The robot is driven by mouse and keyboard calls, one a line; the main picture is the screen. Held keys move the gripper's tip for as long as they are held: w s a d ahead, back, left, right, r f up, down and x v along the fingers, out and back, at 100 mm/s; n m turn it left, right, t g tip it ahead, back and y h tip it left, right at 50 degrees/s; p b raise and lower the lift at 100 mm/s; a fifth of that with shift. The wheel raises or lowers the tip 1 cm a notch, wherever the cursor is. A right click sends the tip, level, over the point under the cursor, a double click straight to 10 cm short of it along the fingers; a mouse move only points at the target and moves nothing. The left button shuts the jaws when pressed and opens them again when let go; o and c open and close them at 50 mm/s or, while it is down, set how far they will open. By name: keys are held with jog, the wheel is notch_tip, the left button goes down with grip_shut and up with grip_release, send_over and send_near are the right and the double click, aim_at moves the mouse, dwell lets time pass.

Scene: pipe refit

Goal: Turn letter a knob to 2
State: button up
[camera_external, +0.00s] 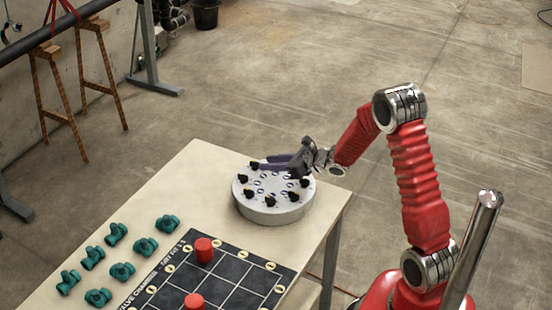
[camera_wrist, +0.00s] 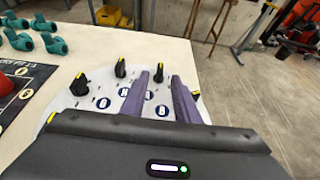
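A round pale grey dial unit (camera_external: 270,213) stands on the table, with several black knobs around the edge of its top. Other knobs show left (camera_wrist: 120,69) and right (camera_wrist: 195,94). The gripper body hides the unit's near part.
A black grid board (camera_external: 222,275) with red cylinders (camera_external: 204,250) lies in front of the unit. Several teal valve pieces (camera_external: 122,271) lie on the table's left. The table's right edge (camera_external: 335,222) is close to the unit. The table top behind the unit is clear.

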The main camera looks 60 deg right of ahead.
aim_at(255, 166)
jog(key=shift+x, duration=2.55)
jog(key=shift+c, duration=0.7)
grip_shut()
jog(key=shift+s, duration=0.1)
